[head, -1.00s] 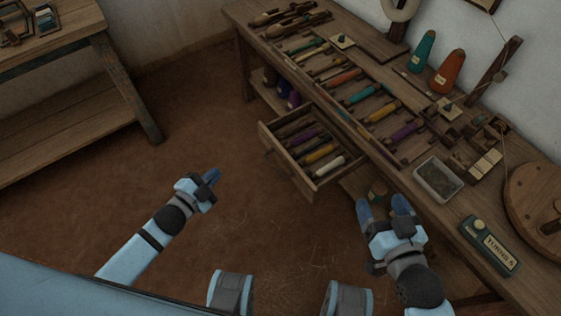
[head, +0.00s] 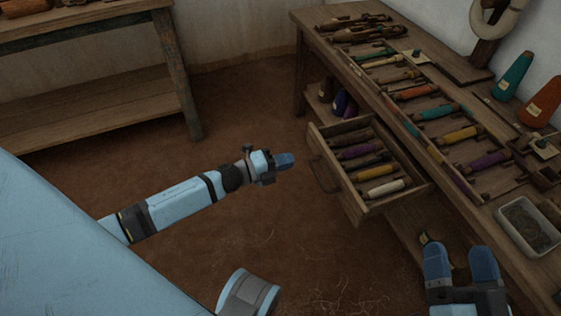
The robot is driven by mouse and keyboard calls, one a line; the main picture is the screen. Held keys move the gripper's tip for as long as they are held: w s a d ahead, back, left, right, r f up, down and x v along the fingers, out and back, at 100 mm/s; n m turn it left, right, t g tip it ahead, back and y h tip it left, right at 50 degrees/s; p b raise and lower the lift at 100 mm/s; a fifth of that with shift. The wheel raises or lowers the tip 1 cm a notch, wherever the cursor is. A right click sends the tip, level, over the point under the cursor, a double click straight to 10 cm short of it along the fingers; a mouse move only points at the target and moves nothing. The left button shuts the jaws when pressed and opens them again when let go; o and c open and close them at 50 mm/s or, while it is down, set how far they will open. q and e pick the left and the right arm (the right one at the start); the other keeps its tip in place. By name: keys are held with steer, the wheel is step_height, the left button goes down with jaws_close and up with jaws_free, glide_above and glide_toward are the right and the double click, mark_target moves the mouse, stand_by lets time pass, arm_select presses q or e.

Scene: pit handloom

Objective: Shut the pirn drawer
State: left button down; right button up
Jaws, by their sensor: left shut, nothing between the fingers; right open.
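The pirn drawer (head: 345,195) stands pulled out from the front of the long wooden bench (head: 470,205). It holds several pirns in dark, purple, yellow and white (head: 383,188). Its handle (head: 322,174) is on the front panel, facing left. My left gripper (head: 287,160) is shut and empty, to the left of the drawer front with a gap between them. My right gripper (head: 461,262) is open and empty, low at the right, near the bench's front edge.
Several coloured pirns lie in rows on the bench top, with a grey tray (head: 529,226) and teal (head: 513,76) and orange (head: 542,101) cones. Dark and purple cones (head: 341,103) sit on the shelf below. Another table (head: 90,40) stands at the left. The floor before the drawer is clear.

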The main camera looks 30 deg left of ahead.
mark_target(324, 149)
arm_select(q)
steer(key=b+x, duration=0.2)
steer(key=x, duration=0.7)
steer(key=shift+w+d, duration=0.1)
arm_select(e)
step_height(324, 149, down, 4)
steer(key=shift+w+a+r+g, duration=0.15)
steer(key=shift+r+g, duration=0.1)
steer(key=shift+g, duration=0.45)
arm_select(q)
steer(key=shift+w+d, duration=0.35)
steer(key=shift+w, duration=0.1)
steer(key=x, duration=0.7)
steer(key=shift+r, duration=0.1)
steer(key=b+x, duration=0.2)
steer(key=x, duration=0.7)
steer(key=shift+w+d, duration=0.2)
steer(key=shift+d, duration=0.05)
steer(key=shift+b+x, duration=0.3)
steer(key=shift+x, duration=0.5)
arm_select(e)
step_height(324, 149, down, 4)
steer(key=shift+a+r+n+g, duration=0.2)
steer(key=shift+n+g, duration=0.2)
steer(key=shift+g, duration=0.4)
steer(key=shift+r, duration=0.1)
